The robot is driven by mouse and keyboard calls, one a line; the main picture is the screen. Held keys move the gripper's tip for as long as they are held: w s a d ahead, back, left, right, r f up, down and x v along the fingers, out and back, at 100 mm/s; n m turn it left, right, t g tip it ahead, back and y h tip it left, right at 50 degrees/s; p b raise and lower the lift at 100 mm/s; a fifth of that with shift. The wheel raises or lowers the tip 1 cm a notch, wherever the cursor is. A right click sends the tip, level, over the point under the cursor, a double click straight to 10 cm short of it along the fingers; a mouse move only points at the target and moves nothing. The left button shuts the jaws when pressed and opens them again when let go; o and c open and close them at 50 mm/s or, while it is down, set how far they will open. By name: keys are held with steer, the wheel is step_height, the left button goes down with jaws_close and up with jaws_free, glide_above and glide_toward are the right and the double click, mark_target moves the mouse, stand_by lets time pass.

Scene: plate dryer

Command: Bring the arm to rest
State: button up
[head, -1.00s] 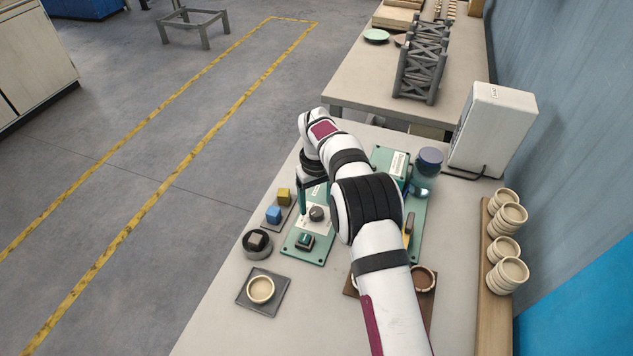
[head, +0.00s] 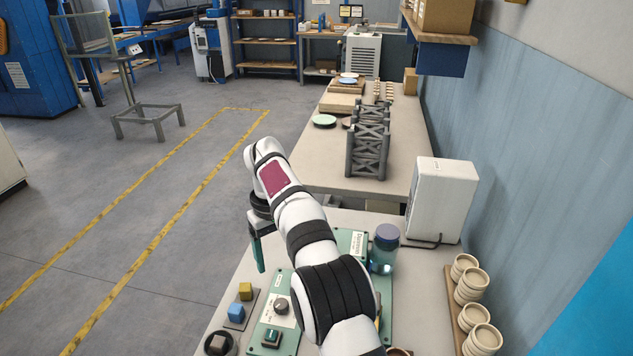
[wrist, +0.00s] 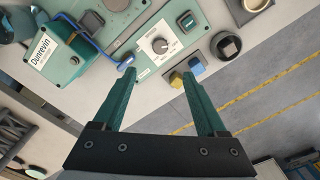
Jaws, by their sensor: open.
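My gripper (wrist: 156,77) is open and empty in the wrist view, its two green fingers apart above the near bench. In the head view my gripper (head: 258,254) hangs at the left end of my arm, raised above the bench's left edge; one finger shows clearly there. Below it is a green control panel (head: 290,327) with a grey dial (head: 282,307) and a dark square button (head: 271,335). The dial (wrist: 160,45) also shows ahead of the fingers in the wrist view. Nothing is between the fingers.
Yellow (head: 246,290) and blue (head: 236,310) blocks sit left of the panel. A blue-lidded jar (head: 385,248) and a white box (head: 441,200) stand to the right. Stacked rings (head: 470,285) line the wall. A dark grey rack (head: 368,150) stands on the far bench.

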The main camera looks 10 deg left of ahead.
steer(key=s+d+r+m, duration=0.3)
steer(key=s+d+r, duration=0.15)
steer(key=d, duration=0.25)
steer(key=s+d+r+m, duration=0.3)
steer(key=s+d+r, duration=0.15)
steer(key=d, duration=0.25)
steer(key=s+d+f+m, duration=0.1)
steer(key=s+d+m, duration=0.2)
steer(key=s, duration=0.5)
steer(key=s+d+f+m+y, duration=0.1)
steer(key=s+d, duration=0.3)
steer(key=s, duration=0.4)
steer(key=s+d+f+m, duration=0.3)
steer(key=s+d+m, duration=0.1)
steer(key=s, duration=0.4)
steer(key=shift+s+f+m+y, duration=0.15)
steer(key=shift+s+m+y, duration=0.15)
steer(key=shift+y, duration=0.1)
